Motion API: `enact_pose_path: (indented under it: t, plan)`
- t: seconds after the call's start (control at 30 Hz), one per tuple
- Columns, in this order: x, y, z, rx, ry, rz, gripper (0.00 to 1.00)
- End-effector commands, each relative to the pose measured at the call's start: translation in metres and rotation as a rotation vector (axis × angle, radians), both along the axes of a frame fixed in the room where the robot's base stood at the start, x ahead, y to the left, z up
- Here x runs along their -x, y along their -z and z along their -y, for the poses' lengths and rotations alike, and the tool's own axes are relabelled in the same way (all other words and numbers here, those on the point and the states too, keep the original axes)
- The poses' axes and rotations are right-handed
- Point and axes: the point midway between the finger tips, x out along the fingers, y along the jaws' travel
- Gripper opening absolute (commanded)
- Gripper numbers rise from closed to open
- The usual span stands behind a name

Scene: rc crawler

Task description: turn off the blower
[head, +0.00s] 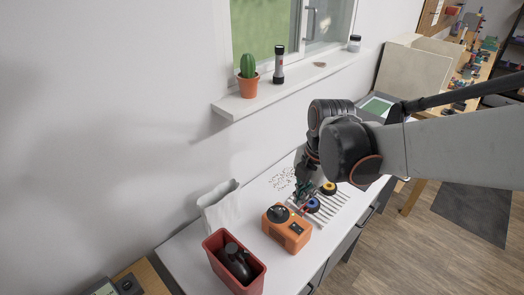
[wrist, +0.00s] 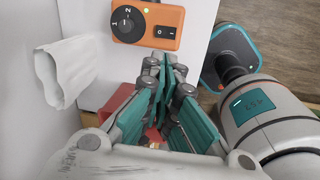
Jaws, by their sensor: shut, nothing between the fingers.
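The blower looks to be the orange box (head: 276,236) on the white worktop. A black dial and a dark rocker switch are on it. In the wrist view, the orange box (wrist: 180,17) is at the top. Its dial (wrist: 127,23) is marked 1 and 2, and its black rocker switch (wrist: 165,32) is to the right of the dial. A small greenish light shows near its top edge. My gripper (head: 303,197) is just behind the box in the head view. In the wrist view, my gripper (wrist: 165,62) is shut and empty, its fingertips just below the switch. I cannot tell whether they touch the box.
A red bin (head: 212,250) with a dark object stands in front of the box. A white, open-ended tube-like object (head: 218,207) is to the left. A striped rack with blue and yellow round items (head: 328,188) is behind. A windowsill (head: 240,104) holds a cactus and flashlight.

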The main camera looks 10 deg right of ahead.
Motion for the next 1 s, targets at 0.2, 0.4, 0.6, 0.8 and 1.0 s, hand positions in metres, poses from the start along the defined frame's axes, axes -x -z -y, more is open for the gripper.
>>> enact_pose_path:
  t: [0.2, 0.4, 0.6, 0.8, 1.0]
  plan:
    - [-0.005, 0.004, -0.002, 0.009, -0.111, -0.017, 0.00]
    - [-0.005, 0.005, -0.002, 0.010, -0.118, -0.018, 0.00]
    - [-0.005, 0.007, -0.002, 0.009, -0.117, -0.018, 0.00]
    - [-0.008, 0.030, -0.004, 0.009, -0.117, -0.018, 0.00]
    - [-0.012, 0.070, -0.007, 0.009, -0.117, -0.018, 0.00]
